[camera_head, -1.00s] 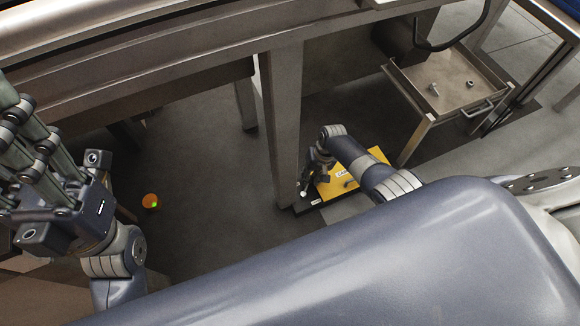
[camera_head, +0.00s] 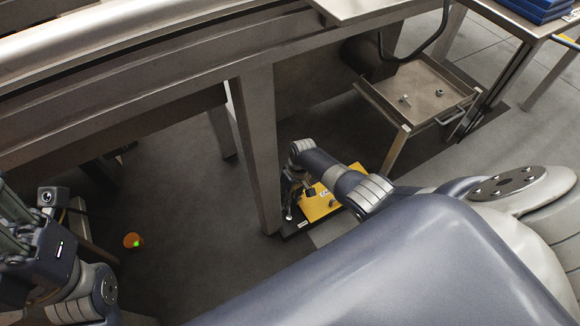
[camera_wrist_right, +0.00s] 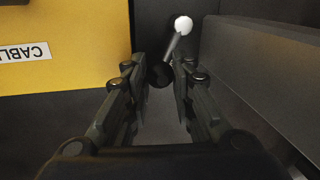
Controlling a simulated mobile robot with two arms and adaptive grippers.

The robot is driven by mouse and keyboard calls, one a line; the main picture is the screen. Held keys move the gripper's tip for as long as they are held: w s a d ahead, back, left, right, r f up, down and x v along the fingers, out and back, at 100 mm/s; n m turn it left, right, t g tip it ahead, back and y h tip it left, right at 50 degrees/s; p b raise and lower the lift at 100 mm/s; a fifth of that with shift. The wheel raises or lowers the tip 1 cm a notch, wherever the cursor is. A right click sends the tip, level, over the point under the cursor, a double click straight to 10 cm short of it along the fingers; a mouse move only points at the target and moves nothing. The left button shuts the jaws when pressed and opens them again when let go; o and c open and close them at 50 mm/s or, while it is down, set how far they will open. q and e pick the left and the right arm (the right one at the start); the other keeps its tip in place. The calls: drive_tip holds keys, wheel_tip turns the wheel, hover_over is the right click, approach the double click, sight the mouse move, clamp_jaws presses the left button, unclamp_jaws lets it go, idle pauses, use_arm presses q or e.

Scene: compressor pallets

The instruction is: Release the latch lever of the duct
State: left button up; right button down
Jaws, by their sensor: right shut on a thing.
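The latch lever (camera_wrist_right: 173,46) is a thin metal rod with a white ball knob, rising from a dark round pivot in the right wrist view. My right gripper (camera_wrist_right: 161,76) has its two fingers on either side of the lever's lower end and is shut on it. The yellow duct cover (camera_wrist_right: 65,50) with an upside-down label reading "CABL" lies to the left of the fingers. In the head view the yellow cover (camera_head: 319,206) is partly hidden by my right arm. My left gripper (camera_head: 18,235) is at the left edge, cut off by the frame, away from the duct.
A steel table leg (camera_head: 259,150) stands right beside the duct on its left. A grey beam (camera_wrist_right: 255,75) runs along the right of my fingers. A tray table (camera_head: 425,92) with small metal parts stands behind.

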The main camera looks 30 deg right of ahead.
drive_tip(key=shift+s+d+f, duration=0.15)
drive_tip(key=shift+s+f, duration=0.15)
drive_tip(key=shift+s, duration=0.05)
drive_tip(key=c, duration=1.4)
unclamp_jaws()
drive_tip(key=shift+o, duration=0.3)
drive_tip(key=shift+w+f, duration=0.1)
drive_tip(key=shift+w, duration=0.15)
drive_tip(key=shift+w+r, duration=0.1)
drive_tip(key=shift+r, duration=0.7)
wheel_tip(320, 180, up, 10)
drive_tip(key=d, duration=0.2)
drive_tip(key=shift+r, duration=0.2)
